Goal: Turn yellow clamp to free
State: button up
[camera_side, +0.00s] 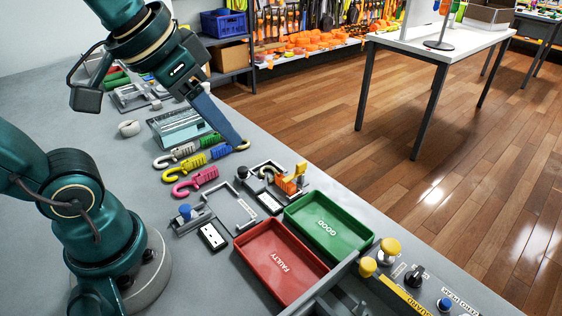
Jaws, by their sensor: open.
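My gripper (241,146) reaches down from the upper left. One long blue-grey finger shows, its tip beside the coloured hooks; the other finger is hidden. It is open, and I see nothing held in it. A small fixture (270,176) right of the tip carries an orange and yellow part (290,184) and an orange knob (301,168). Two yellow knobs, one nearer (368,266) and one farther (390,246), stand at the panel at lower right. I cannot tell for sure which yellow part is the clamp, or its turned position.
Several coloured hooks (180,175) lie left of the fixture. A second fixture with a blue knob (185,211) is nearer. A red FAULTY tray (243,243) and a green GOOD tray (366,235) lie side by side before the panel. A black knob (415,275) stands on the panel.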

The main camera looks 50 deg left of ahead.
jog(key=w+r+g, duration=0.1)
jog(key=w+r, duration=0.1)
jog(key=w, duration=0.5)
jog(key=g, duration=0.5)
send_over(302, 163)
notch_tip(302, 163, down, 13)
jog(key=shift+f, duration=2.75)
grip_shut()
